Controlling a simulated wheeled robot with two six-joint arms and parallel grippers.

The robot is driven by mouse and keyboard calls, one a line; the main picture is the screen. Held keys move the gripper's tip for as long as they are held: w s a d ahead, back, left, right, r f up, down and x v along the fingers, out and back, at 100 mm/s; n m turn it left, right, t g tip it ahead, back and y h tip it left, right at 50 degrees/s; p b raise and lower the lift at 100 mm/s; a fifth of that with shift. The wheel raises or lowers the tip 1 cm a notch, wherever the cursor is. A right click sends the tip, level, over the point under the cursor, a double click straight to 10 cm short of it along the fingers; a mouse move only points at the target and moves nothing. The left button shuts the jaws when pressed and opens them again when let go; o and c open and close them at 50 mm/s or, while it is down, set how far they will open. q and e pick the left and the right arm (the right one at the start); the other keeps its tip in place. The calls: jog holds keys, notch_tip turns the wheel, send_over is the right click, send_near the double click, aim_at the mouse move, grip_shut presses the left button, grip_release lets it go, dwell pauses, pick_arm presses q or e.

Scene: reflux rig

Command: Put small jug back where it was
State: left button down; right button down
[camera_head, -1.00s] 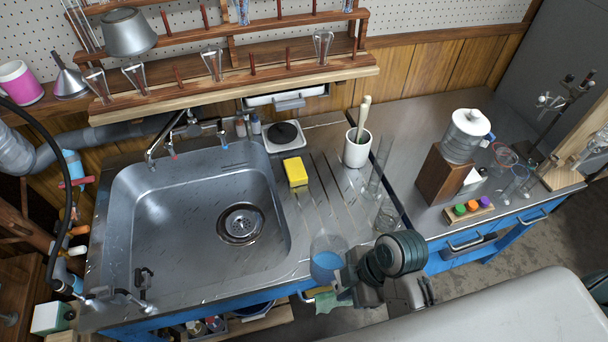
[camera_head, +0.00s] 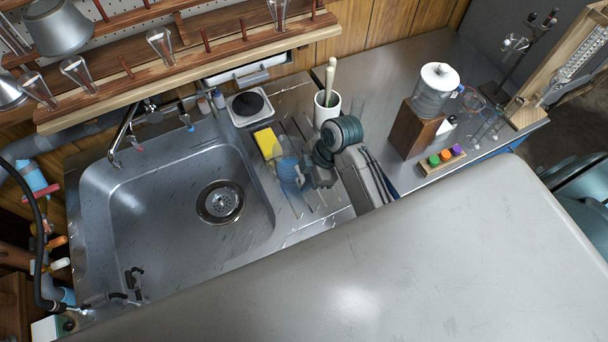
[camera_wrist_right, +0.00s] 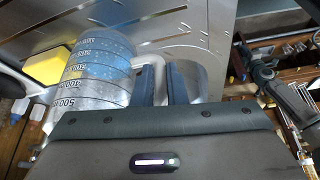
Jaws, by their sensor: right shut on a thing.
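The small jug (camera_head: 288,171) is a clear graduated jug with blue liquid in it. In the head view it is over the draining area right of the sink, just below the yellow sponge. My right gripper (camera_head: 308,176) is at the jug's right side. In the right wrist view the jug (camera_wrist_right: 92,72) shows its volume marks, and the right gripper (camera_wrist_right: 168,84) is shut on its pale handle. I cannot tell whether the jug's base touches the counter. My left gripper is not in view.
The yellow sponge (camera_head: 267,143) lies close to the jug. The steel sink (camera_head: 180,200) opens to the left. A white pot with pestle (camera_head: 327,108) and a balance (camera_head: 251,106) stand behind. A wooden block with a clear container (camera_head: 418,130) stands right.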

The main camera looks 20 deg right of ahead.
jog(key=w+f, duration=0.1)
jog(key=w+f+p, duration=0.1)
jog(key=f, duration=0.1)
jog(key=shift+d+f, duration=0.15)
jog(key=shift+f, duration=0.2)
jog(key=c, duration=1.5)
grip_release()
jog(key=shift+f, duration=0.1)
jog(key=shift+o, duration=0.2)
